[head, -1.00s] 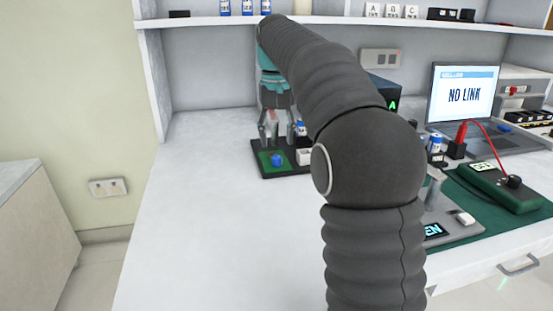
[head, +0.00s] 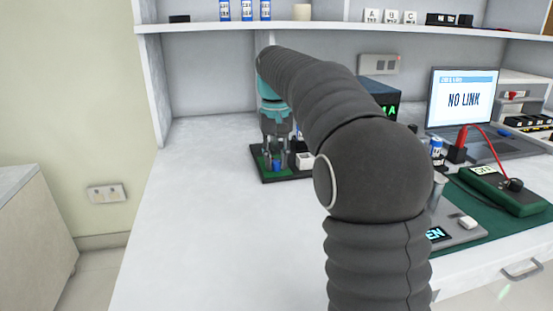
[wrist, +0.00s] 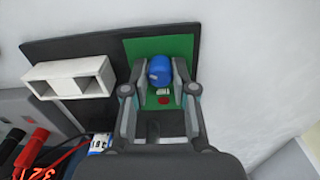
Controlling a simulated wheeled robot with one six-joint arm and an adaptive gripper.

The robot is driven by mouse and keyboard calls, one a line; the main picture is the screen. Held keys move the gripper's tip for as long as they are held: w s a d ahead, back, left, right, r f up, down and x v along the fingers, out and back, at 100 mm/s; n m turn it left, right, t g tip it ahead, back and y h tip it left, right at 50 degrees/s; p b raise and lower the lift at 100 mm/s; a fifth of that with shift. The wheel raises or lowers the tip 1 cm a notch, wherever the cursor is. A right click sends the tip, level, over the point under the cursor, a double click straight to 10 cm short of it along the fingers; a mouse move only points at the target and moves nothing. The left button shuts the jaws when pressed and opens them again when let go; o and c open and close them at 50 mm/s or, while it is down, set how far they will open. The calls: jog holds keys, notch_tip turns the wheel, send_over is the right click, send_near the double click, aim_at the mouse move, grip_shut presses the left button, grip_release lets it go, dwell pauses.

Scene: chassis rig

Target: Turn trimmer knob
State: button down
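The blue trimmer knob (wrist: 160,70) stands on a green board (wrist: 135,48) set on a dark base plate (wrist: 70,52). A printed label and a red dot show beside the knob in the wrist view. My gripper (wrist: 159,66) is over it, with one finger on each side of the knob. The fingers look open, with a small gap to the knob on both sides; contact is not visible. In the head view my gripper (head: 276,160) points down at the board, and the blue knob (head: 277,166) shows low between the fingers.
A white block with openings (wrist: 70,77) sits on the same plate, left of my gripper in the wrist view. Red and black leads (wrist: 30,150) lie at the lower left there. The laptop (head: 463,98) reads NO LINK. The bench (head: 210,220) is clear in front.

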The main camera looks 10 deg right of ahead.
aim_at(276, 161)
jog(key=shift+r+n+p, duration=0.25)
jog(key=shift+n+p, duration=0.25)
jog(key=shift+p, duration=0.25)
jog(key=shift+f+n+p, duration=0.25)
jog(key=shift+n+p, duration=0.3)
jog(key=shift+n, duration=0.15)
jog(key=c, duration=0.9)
grip_release()
jog(key=shift+r, duration=0.1)
notch_tip(276, 161, up, 12)
jog(key=shift+a+f, duration=0.1)
